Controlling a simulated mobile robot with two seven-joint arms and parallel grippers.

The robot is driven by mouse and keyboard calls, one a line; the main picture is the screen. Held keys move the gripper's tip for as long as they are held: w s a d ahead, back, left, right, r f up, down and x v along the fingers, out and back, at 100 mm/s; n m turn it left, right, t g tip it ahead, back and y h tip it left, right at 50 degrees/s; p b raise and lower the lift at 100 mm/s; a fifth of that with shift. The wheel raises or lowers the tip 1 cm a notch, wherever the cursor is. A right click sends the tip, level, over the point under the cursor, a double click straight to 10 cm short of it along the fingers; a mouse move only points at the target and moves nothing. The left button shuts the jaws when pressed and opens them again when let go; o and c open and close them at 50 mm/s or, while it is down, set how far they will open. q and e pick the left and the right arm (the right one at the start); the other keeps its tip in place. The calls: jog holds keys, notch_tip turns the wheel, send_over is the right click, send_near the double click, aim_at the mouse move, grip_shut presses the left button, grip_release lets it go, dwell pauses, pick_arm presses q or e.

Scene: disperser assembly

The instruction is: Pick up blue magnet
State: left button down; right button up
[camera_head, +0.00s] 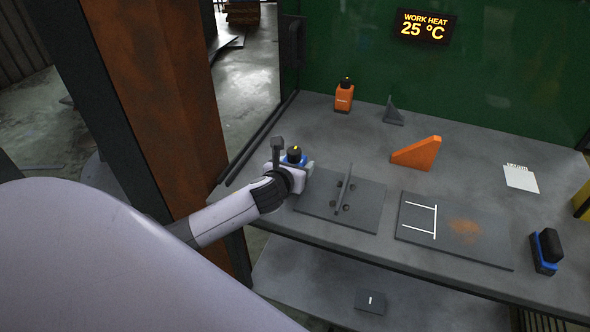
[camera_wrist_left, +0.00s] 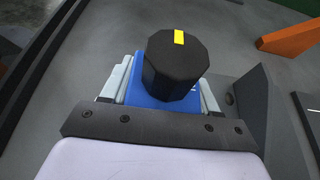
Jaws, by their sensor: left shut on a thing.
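The blue magnet (camera_wrist_left: 150,94) has a blue body and a black knob (camera_wrist_left: 176,66) with a yellow mark on top. In the head view the magnet (camera_head: 292,160) is at the left end of the workbench, beside the dark plate with an upright fin. My left gripper (camera_head: 290,172) is shut on it, with a pale finger on each side in the left wrist view. The gripper hides the magnet's lower part, so I cannot tell whether it touches the bench. My right gripper is not in view.
The finned dark plate (camera_head: 365,214) lies right of my left gripper. An orange triangular bracket (camera_head: 420,154), an orange magnet-like block (camera_head: 344,97) and a small grey bracket (camera_head: 393,114) stand farther back. A marked plate (camera_head: 487,252) and a blue-black brush (camera_head: 545,250) are at the right.

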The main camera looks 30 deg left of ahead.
pick_arm(q)
jog(key=shift+r, duration=0.25)
jog(key=shift+w+r, duration=0.1)
jog(key=shift+r, duration=0.5)
notch_tip(320, 180, up, 19)
jog(key=p, duration=0.2)
jog(key=shift+f+p, duration=0.2)
jog(key=shift+p, duration=0.15)
jog(key=shift+d, duration=0.1)
